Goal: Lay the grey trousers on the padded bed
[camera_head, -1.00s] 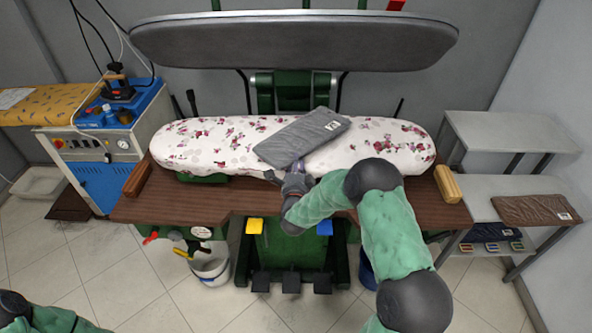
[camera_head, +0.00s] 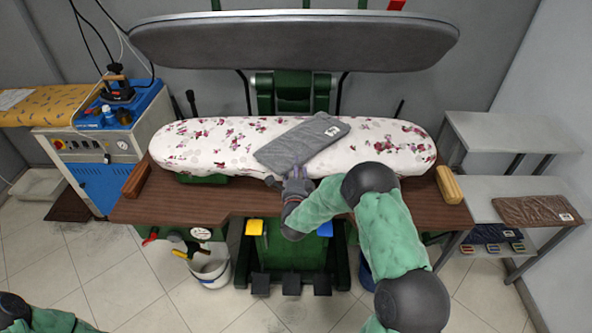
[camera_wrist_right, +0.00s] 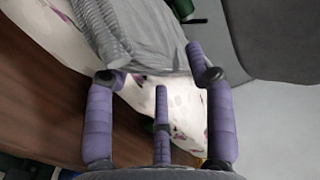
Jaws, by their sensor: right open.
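The folded grey trousers (camera_head: 301,141) lie flat and slightly slanted on the middle of the padded bed (camera_head: 212,142), which has a white cover with red and purple flowers. A pale tag shows at their far right corner. My right gripper (camera_head: 298,174) is at the front edge of the bed, just in front of the trousers' near end. In the right wrist view its purple fingers (camera_wrist_right: 162,90) are spread and empty, with the grey cloth (camera_wrist_right: 150,40) just beyond them. Only a bit of my left arm shows at the lower left; its gripper is out of view.
The grey upper press plate (camera_head: 290,42) hangs open above and behind the bed. A wooden ledge (camera_head: 190,205) runs along the front. Folded brown trousers (camera_head: 536,209) lie on a grey shelf at right. A blue steam unit (camera_head: 130,115) stands at left.

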